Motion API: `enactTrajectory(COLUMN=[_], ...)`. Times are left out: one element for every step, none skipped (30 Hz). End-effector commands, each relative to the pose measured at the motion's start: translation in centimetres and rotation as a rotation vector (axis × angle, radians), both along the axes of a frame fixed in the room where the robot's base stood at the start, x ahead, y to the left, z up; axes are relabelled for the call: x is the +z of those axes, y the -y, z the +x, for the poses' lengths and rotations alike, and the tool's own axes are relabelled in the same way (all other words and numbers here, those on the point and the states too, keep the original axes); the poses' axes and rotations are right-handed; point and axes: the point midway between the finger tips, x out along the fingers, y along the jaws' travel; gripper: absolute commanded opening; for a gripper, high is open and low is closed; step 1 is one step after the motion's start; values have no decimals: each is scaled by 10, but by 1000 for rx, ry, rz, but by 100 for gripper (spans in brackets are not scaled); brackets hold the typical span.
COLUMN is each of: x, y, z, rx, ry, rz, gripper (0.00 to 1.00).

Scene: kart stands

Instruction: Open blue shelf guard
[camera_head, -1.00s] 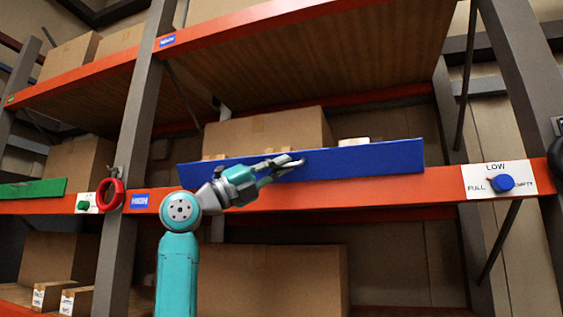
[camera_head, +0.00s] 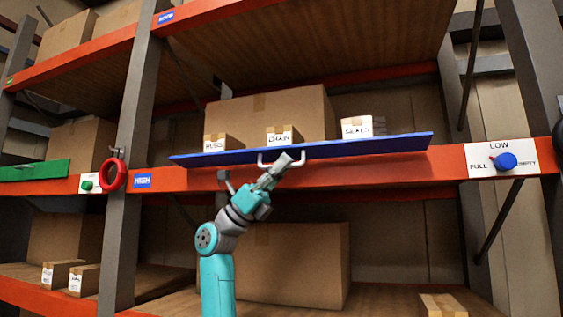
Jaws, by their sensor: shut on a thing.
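The blue shelf guard (camera_head: 360,147) is a long flat panel at the front of the middle shelf, tilted outward so that it shows nearly edge-on. Its pale handle (camera_head: 263,163) sits on the guard's front, left of its middle. My gripper (camera_head: 286,160) is at the right part of this handle and shut on it, with my teal arm reaching up from below. The fingertips are small, and the exact contact is hard to see.
Behind the guard stand small labelled boxes (camera_head: 281,136) and a large carton (camera_head: 308,108). The orange beam (camera_head: 390,178) runs below it. A blue knob (camera_head: 505,161) is on the LOW plate at right. A green guard (camera_head: 35,170) and a red ring (camera_head: 113,174) are at left.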

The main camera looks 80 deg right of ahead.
Motion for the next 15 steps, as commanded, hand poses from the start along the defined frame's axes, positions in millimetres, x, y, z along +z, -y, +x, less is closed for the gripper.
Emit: enactTrajectory(x=[-1,-2,-2,-3,-3,-3,-4,-4,-4,-4,-4,-4,-4,-4,-4], y=[1,1,1,1,2,2,2,2,2,2,2,2,2,2,2], z=[0,0,0,0,0,0,0,0,0,0,0,0,0,0,0], rx=[0,-1,0,0,1,2,1,0,1,1,2,2,1,1,1], ry=[-3,-4,-5,-6,-6,-7,-6,-7,-7,-7,-8,-8,-8,-8,-8], rz=[-15,-26,-38,-45,-53,-60,-65,-69,-74,-75,-77,-79,-80,-80,-80], gripper=[0,0,0,0,0,0,0,0,0,0,0,0,0,0,0])
